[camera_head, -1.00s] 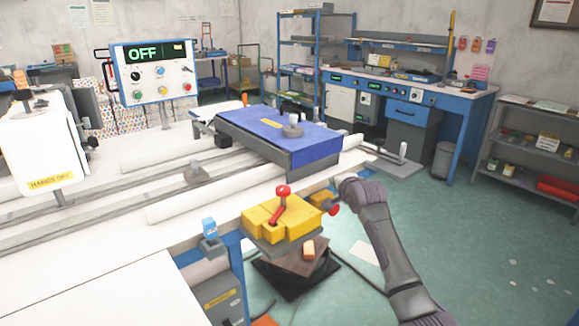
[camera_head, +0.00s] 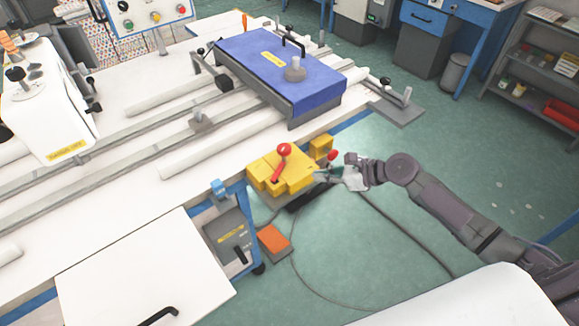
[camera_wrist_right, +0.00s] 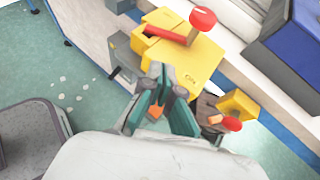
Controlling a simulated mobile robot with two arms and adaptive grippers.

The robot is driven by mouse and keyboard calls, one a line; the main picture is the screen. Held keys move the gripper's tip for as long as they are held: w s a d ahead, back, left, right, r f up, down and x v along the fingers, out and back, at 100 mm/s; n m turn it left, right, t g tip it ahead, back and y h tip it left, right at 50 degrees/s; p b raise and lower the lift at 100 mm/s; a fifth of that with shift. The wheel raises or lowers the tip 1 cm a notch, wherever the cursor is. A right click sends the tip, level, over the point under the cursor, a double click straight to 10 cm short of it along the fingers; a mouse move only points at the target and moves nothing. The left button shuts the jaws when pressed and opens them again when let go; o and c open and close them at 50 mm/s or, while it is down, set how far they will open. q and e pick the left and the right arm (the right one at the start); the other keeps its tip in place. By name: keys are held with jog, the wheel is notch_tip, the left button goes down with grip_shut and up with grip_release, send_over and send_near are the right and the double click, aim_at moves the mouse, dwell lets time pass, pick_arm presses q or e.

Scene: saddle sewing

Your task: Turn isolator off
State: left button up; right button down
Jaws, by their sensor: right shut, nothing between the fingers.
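The isolator is a yellow box (camera_head: 287,172) at the table's front edge. It carries a red lever handle (camera_head: 281,153) with a round red knob, and both also show in the right wrist view, where the lever (camera_wrist_right: 178,32) lies across the box top. A smaller yellow block (camera_head: 320,147) and a red button (camera_head: 332,155) sit beside it. My right gripper (camera_head: 318,176) is at the box's right side, shut and empty. In the right wrist view my right gripper (camera_wrist_right: 160,85) points at the yellow box; whether it touches is unclear. My left gripper is not in view.
A blue block (camera_head: 275,65) rests on the rails of the white table. A white machine (camera_head: 45,100) stands at left. A small blue switch (camera_head: 218,188) sits at the table edge. An orange pedal (camera_head: 273,240) and cables lie on the green floor.

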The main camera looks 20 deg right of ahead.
aim_at(279, 172)
jog(key=x, duration=0.6)
jog(key=shift+w+r+p, duration=0.1)
jog(key=shift+p, duration=0.2)
jog(key=shift+w+a+p, duration=0.45)
jog(key=shift+w+a, duration=0.6)
jog(key=shift+a, duration=0.2)
jog(key=shift+w+a, duration=0.25)
jog(key=shift+a, duration=0.05)
